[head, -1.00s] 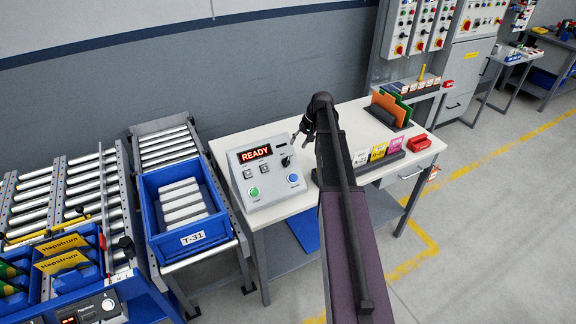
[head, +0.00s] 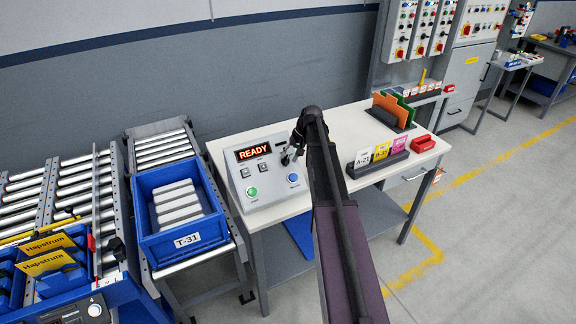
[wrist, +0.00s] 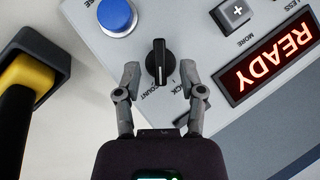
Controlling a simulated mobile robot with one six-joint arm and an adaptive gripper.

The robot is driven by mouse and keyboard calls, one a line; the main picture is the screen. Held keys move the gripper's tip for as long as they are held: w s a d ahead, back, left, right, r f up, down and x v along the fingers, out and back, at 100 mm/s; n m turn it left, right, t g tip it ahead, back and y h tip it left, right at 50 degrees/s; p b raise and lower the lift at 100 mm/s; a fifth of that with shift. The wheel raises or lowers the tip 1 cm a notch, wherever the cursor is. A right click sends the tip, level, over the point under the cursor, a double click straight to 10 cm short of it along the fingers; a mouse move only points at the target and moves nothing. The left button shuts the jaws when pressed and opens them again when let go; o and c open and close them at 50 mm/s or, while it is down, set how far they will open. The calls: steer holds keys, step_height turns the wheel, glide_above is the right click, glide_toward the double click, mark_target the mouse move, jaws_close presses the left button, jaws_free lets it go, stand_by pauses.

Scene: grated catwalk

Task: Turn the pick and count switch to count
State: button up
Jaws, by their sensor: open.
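The control box (head: 234,173) stands on the white table with its display (head: 253,153) reading READY. The pick and count switch (wrist: 159,62) is a black knob with a pale line on it, seen in the wrist view between the fingertips. Printed words beside it read COUNT and, partly hidden, what looks like PICK. My gripper (wrist: 160,78) is open, with one finger on each side of the knob, apart from it as far as I can see. In the head view my gripper (head: 290,157) is over the right part of the box and hides the switch.
On the box are a blue button (wrist: 116,16), a plus MORE button (wrist: 234,12) and a green button (head: 252,191). A black and yellow object (wrist: 28,75) lies left in the wrist view. A card holder (head: 378,164) and a blue tote (head: 181,240) flank the box.

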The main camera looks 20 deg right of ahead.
mark_target(286, 161)
steer(key=shift+b+x, duration=0.9)
steer(key=shift+x, duration=0.4)
jaws_close()
